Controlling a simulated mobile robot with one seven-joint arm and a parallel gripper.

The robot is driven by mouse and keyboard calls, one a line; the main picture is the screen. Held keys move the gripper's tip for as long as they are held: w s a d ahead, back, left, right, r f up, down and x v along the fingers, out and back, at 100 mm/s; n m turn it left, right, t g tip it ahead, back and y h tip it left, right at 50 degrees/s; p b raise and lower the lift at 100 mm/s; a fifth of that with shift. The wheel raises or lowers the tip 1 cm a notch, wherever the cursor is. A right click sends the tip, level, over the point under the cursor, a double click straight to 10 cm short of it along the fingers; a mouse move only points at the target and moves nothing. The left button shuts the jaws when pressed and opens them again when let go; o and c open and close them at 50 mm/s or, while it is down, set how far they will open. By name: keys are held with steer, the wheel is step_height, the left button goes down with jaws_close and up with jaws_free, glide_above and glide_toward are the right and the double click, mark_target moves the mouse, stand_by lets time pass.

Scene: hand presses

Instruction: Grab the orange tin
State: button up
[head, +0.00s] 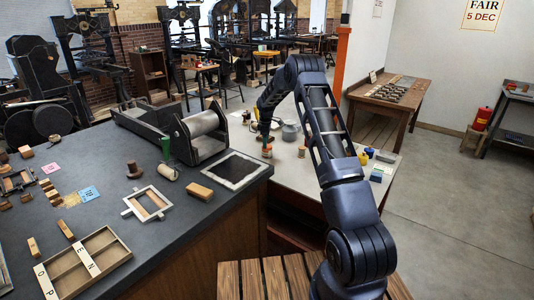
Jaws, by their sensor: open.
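My arm arches over the light table, and my gripper (264,131) points down at its far end, small and dark. The jaws are open and look empty. A small orange tin (267,152) stands on the light table close below my gripper, near the edge of the dark worktop. I cannot tell whether the fingers are beside it or above it. Another small reddish-orange item (301,152) stands to its right, beside my arm's link and perhaps partly hidden by it.
A grey pot (290,131) stands behind the tin. A roller press (203,135) and a black plate (234,170) are to the left on the dark worktop (100,165).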

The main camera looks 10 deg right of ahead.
mark_target(267, 150)
steer(key=shift+d+f, duration=0.15)
steer(key=shift+f, duration=1.65)
steer(key=shift+d+f, duration=0.15)
steer(key=shift+f, duration=1.6)
steer(key=shift+c, duration=0.2)
steer(key=c, duration=1.2)
steer(key=shift+o, duration=0.2)
steer(key=shift+r, duration=0.1)
